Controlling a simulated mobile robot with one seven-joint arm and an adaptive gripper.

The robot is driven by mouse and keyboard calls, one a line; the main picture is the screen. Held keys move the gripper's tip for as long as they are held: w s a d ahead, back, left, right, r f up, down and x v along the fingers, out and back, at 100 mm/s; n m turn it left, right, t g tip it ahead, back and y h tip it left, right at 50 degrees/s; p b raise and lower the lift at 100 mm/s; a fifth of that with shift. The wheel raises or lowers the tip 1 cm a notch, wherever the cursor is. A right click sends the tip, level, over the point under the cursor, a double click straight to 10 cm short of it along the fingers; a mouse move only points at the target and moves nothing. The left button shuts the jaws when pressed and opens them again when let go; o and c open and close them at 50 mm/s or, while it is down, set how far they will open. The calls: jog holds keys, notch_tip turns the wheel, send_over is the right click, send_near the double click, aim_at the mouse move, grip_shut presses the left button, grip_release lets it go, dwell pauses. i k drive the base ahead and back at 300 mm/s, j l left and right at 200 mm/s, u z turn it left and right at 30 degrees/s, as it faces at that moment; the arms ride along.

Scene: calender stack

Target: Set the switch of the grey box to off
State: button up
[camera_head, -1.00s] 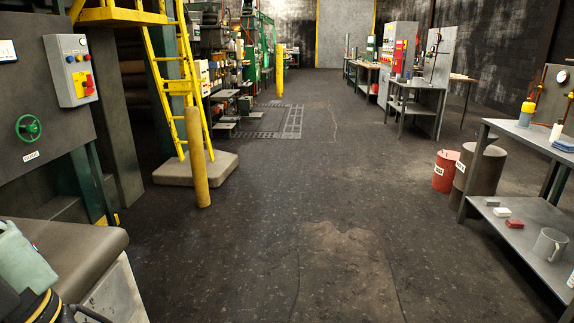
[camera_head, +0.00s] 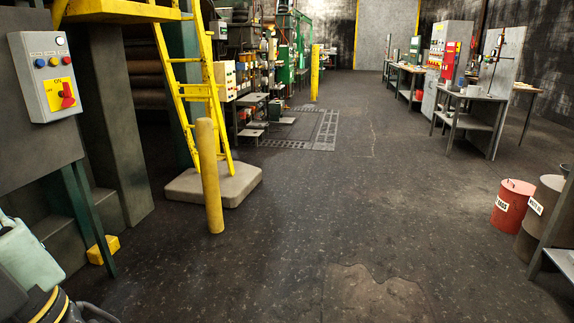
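The grey box (camera_head: 43,77) is fixed on a dark grey panel at the upper left. Its front carries a row of small buttons and lamps, with blue and red ones showing. Below them is a yellow plate with a red switch (camera_head: 68,98). The word ON shows at the top of the plate. The exact direction of the switch handle is too small to tell. My gripper is not in view, and nothing touches the box.
A yellow post (camera_head: 210,178) stands before a yellow ladder (camera_head: 185,95) on a concrete base (camera_head: 236,186), right of the box. A small yellow block (camera_head: 103,250) lies on the floor below the panel. A red barrel (camera_head: 511,203) stands at the right. The middle floor is clear.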

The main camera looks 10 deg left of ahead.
aim_at(67, 102)
jog(key=i+u, duration=0.1)
jog(key=i, duration=0.65)
jog(key=i+l, duration=0.1)
jog(key=i, duration=0.65)
jog(key=i+j+u, duration=0.1)
jog(key=i+u, duration=0.65)
jog(key=i+l+u, duration=0.15)
jog(key=i+u, duration=0.4)
jog(key=u, duration=0.35)
jog(key=i+u, duration=0.15)
jog(key=u, duration=0.35)
jog(key=i+u, duration=0.2)
jog(key=u, duration=0.25)
jog(key=i+l+u, duration=0.1)
jog(key=i+u, duration=0.15)
jog(key=u, duration=0.15)
jog(key=i+l+u, duration=0.15)
jog(key=u, duration=0.2)
